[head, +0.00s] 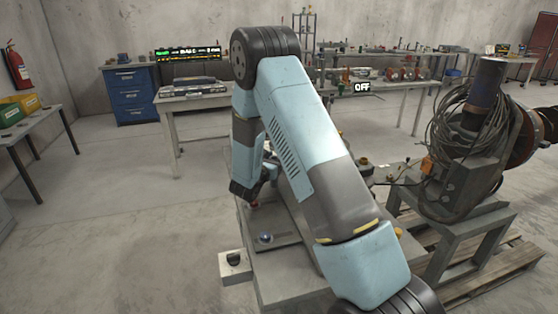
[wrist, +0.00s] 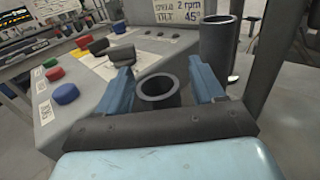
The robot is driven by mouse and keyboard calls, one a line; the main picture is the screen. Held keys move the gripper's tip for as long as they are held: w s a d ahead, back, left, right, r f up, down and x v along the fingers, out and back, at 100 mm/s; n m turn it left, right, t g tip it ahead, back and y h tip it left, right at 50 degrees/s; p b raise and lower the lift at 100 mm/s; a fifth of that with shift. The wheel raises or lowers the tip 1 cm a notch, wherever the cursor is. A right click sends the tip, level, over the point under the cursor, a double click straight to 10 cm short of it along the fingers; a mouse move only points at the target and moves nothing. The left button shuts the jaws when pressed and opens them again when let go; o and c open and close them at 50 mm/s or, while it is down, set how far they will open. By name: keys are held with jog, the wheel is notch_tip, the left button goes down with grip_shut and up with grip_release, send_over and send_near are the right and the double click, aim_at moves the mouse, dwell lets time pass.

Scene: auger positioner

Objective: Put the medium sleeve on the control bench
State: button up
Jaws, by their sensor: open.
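My gripper (wrist: 164,80) is open, with its two blue fingers apart. A grey, open-topped sleeve (wrist: 158,100) shows between the fingers, with visible gaps on both sides. Its lower part is hidden by the gripper body. A taller dark grey sleeve (wrist: 218,50) stands upright just beyond the right finger. I cannot tell from size alone which is the medium sleeve. In the head view my gripper (head: 245,190) is low behind my arm, above a grey bench (head: 285,280), and the sleeves cannot be made out there. I cannot tell which bench is the control bench.
A sloped grey panel (wrist: 75,110) with red, green and blue buttons lies left of my gripper. A speed and tilt sign (wrist: 180,10) stands behind. A cable-wrapped positioner (head: 475,150) stands right. A table (head: 185,98) stands at the back.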

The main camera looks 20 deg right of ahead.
jog(key=v, duration=1.2)
jog(key=shift+r, duration=0.1)
jog(key=shift+r, duration=0.1)
